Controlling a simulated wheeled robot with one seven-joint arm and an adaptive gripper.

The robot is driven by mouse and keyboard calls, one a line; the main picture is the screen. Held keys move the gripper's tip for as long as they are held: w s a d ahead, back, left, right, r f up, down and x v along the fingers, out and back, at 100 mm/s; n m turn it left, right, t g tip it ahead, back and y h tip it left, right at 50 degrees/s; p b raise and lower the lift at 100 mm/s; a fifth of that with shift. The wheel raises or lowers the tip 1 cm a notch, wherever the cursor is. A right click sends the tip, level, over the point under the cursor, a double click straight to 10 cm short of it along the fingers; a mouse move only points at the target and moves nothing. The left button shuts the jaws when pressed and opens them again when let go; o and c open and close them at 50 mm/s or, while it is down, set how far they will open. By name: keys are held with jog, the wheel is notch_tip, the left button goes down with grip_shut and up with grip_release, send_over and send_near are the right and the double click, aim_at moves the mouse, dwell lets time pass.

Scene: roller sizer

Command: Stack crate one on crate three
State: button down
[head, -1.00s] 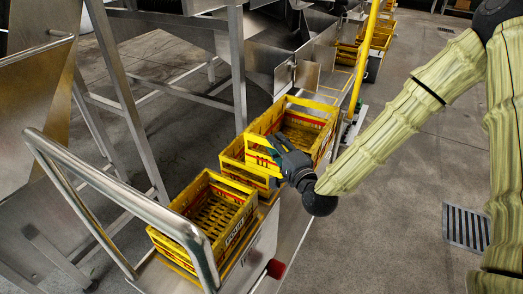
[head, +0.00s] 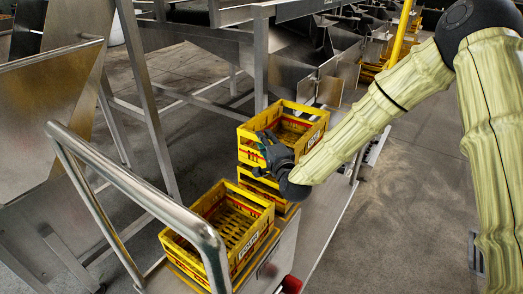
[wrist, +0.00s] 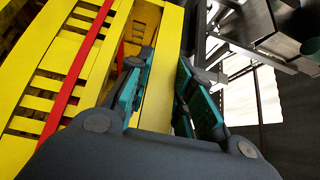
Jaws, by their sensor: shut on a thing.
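A yellow crate with red stripes (head: 317,127) is in my gripper (head: 266,143), which is shut on its near wall. The wrist view shows the gripper's teal-padded fingers (wrist: 166,62) on both sides of the yellow crate wall (wrist: 158,85). A second yellow crate (head: 247,182) is directly below the held one, mostly hidden by it and my gripper. I cannot tell whether the two touch. A third yellow crate (head: 192,262) stands nearer on the platform, open and empty. The crate numbers are not readable, so I cannot tell which is which.
The crates are over a narrow metal platform (head: 318,232) beside the steel machine frame (head: 150,100). A curved metal handrail (head: 135,185) rises at the near left. A yellow post (head: 403,32) stands beyond. More yellow crates (head: 368,73) are far back.

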jog(key=shift+w+a, duration=0.5)
jog(key=shift+w, duration=0.1)
jog(key=shift+w+f+b, duration=0.1)
jog(key=shift+f+b, duration=0.8)
jog(key=shift+f, duration=0.95)
jog(key=c, duration=1.3)
grip_release()
jog(key=shift+o, duration=0.2)
jog(key=p+v, duration=0.2)
jog(key=v, duration=1)
jog(key=shift+p, duration=0.3)
